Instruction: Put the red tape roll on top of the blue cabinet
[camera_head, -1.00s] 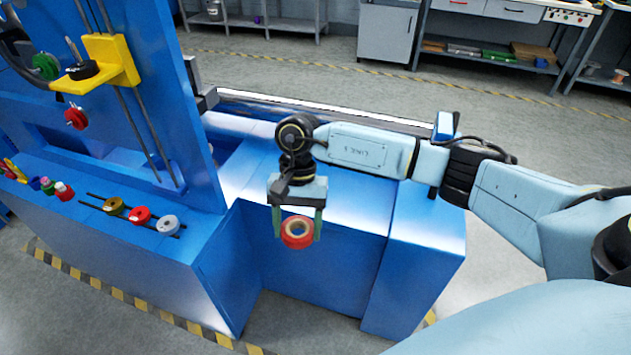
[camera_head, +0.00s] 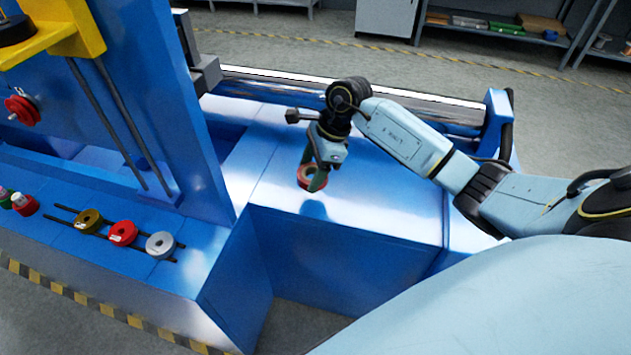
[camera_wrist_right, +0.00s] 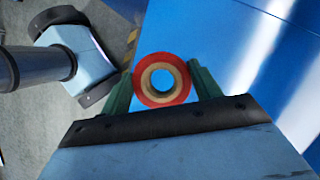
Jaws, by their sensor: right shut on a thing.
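The red tape roll (camera_head: 312,177) has a tan core and is held over the top of the blue cabinet (camera_head: 370,208). My right gripper (camera_head: 315,178) is shut on the roll, with a finger on each side. In the right wrist view the roll (camera_wrist_right: 162,80) sits between the two green fingers (camera_wrist_right: 162,88), its hole facing the camera and blue showing through. A shadow lies on the cabinet top just in front of the roll; I cannot tell whether the roll touches the surface. My left gripper is not in view.
A blue upright panel (camera_head: 165,90) with rods and a yellow bracket (camera_head: 65,30) stands at the left. Gold, red and grey rolls (camera_head: 161,244) sit on the lower ledge. A metal rail (camera_head: 330,95) runs behind. The cabinet top right of the roll is clear.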

